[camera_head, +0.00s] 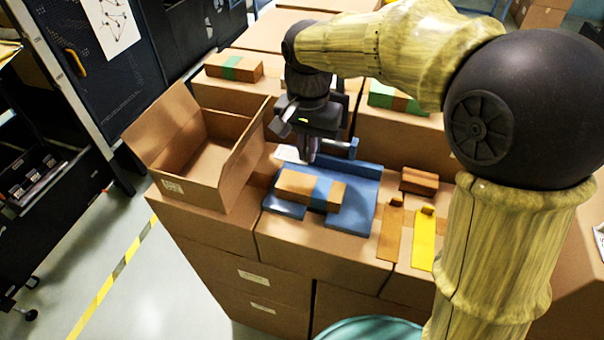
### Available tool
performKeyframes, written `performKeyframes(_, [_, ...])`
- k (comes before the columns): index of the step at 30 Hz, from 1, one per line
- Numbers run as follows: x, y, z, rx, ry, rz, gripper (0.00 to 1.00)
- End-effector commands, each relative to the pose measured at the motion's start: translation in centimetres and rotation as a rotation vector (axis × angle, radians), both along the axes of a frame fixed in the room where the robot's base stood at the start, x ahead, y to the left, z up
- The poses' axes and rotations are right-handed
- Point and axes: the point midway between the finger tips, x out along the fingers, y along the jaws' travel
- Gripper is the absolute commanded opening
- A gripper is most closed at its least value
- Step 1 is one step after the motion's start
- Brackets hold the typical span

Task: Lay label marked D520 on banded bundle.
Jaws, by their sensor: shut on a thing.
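A brown bundle (297,187) with a blue band lies in a blue fixture (350,215) on the cardboard boxes in the middle. My gripper (308,158) points down just behind the bundle, at the back of the fixture. Its jaws are shut on a small white label (287,153), which sticks out to the left of the fingers. The label is apart from the bundle in the picture; its height over the surface is hard to judge. No marking is readable on it.
An open cardboard box (205,160) stands close on the left. On the right lie a brown block (419,181), a brown strip (389,238) and a yellow strip (424,240). Green-banded bundles (246,69) lie further back. My arm hides part of the right side.

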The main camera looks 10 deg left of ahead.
Motion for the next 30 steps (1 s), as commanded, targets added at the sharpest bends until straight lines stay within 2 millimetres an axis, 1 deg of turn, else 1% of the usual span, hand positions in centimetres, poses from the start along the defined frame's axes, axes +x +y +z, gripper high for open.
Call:
performKeyframes(3, [-0.1, -0.1, -2.1, -0.004, 0.005, 0.0, 0.0])
performKeyframes(6, [-0.1, 0.0, -3.5, -0.002, 0.004, 0.001, 0.0])
performKeyframes(9, [-0.1, 0.1, -4.0, 0.0, 0.0, 0.002, 0.0])
performKeyframes(17, [0.1, -0.2, -4.1, 0.0, 0.0, -0.005, 0.0])
performKeyframes(20, [0.1, -0.4, -5.0, -0.003, 0.004, -0.008, 0.0])
performKeyframes(25, [0.1, -0.4, -7.2, -0.003, 0.004, -0.007, 0.0])
performKeyframes(27, [0.1, -0.2, -7.7, -0.001, 0.002, -0.005, 0.0])
performKeyframes(30, [0.0, -0.1, -7.8, 0.0, 0.0, -0.002, 0.0])
